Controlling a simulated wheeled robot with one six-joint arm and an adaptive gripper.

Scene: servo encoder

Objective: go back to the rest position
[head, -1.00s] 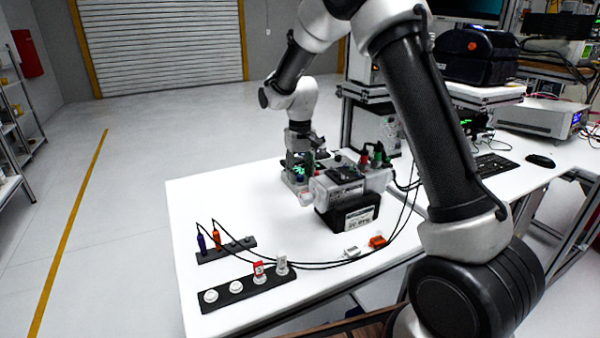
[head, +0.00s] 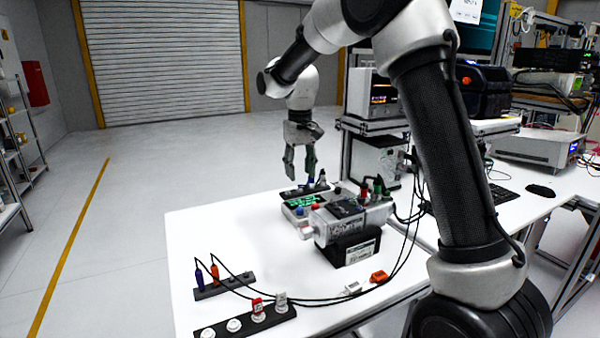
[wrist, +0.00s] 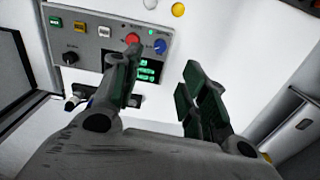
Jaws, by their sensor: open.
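My gripper (head: 300,162) hangs in the air above the far part of the white table in the head view, fingers pointing down. In the wrist view its two fingers (wrist: 168,85) are apart with nothing between them. Below it is a grey control box (head: 297,214) with a green-lit display. In the wrist view the control box (wrist: 92,38) shows a red button, a blue knob, a black knob and several coloured buttons. The left finger covers part of its panel.
On the white table (head: 240,235) stand a servo unit on a black base (head: 352,248), black strips with plugs (head: 222,287) and round pieces (head: 245,322), and small white and orange connectors (head: 378,276). Black cables cross the front. An instrument rack stands right of my gripper; the left floor is clear.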

